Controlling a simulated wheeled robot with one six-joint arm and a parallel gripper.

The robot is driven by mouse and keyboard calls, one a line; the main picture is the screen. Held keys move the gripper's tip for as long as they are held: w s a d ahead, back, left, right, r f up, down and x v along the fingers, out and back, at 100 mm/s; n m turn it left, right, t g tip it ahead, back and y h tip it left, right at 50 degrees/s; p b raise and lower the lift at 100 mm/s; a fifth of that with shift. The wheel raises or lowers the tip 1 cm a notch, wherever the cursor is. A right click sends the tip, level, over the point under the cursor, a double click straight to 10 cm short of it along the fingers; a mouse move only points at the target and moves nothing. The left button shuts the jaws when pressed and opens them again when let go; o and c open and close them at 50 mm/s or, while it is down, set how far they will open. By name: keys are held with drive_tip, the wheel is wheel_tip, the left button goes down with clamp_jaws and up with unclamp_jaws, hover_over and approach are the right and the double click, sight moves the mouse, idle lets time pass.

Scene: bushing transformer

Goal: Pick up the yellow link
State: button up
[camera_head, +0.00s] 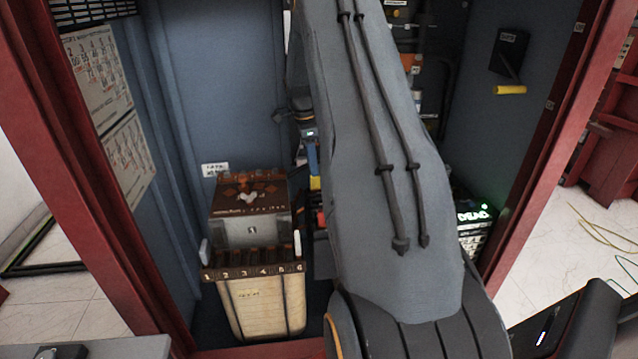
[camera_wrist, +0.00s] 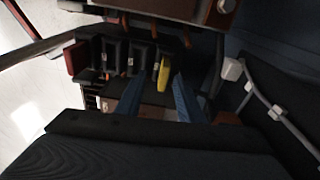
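In the wrist view, a narrow yellow link (camera_wrist: 163,73) stands upright in the picture at the right end of a row of black slotted pieces (camera_wrist: 125,58). My gripper (camera_wrist: 159,86) is open, with its two blue fingers spread apart. The link's lower end lies between the fingertips in the picture, nearer the right finger. I see no finger closed on it, and cannot tell the depth gap.
A cream bin (camera_head: 262,307) with a numbered brown rim stands at the lower left, with a grey and brown box (camera_head: 250,228) behind it. A yellow handle (camera_head: 510,90) hangs on the right cabinet wall. A red frame (camera_head: 536,140) borders the opening. A white-ended cable (camera_wrist: 257,93) runs at the wrist view's right.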

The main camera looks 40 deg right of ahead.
sight(318, 181)
drive_tip(key=shift+d+f, duration=0.15)
drive_tip(key=shift+d, duration=0.25)
drive_tip(key=shift+d+f+m, duration=0.1)
drive_tip(key=shift+f+m, duration=0.2)
drive_tip(key=shift+s+d+f+p, duration=0.15)
drive_tip(key=shift+f+p, duration=0.4)
drive_tip(key=shift+f, duration=0.6)
drive_tip(key=shift+w+d+f+p, duration=0.1)
drive_tip(key=shift+d+f+p, duration=0.15)
drive_tip(key=shift+f+p, duration=0.65)
drive_tip(key=shift+s+d+f+p, duration=0.1)
drive_tip(key=shift+d+f+p, duration=0.15)
drive_tip(key=shift+f, duration=1.15)
clamp_jaws()
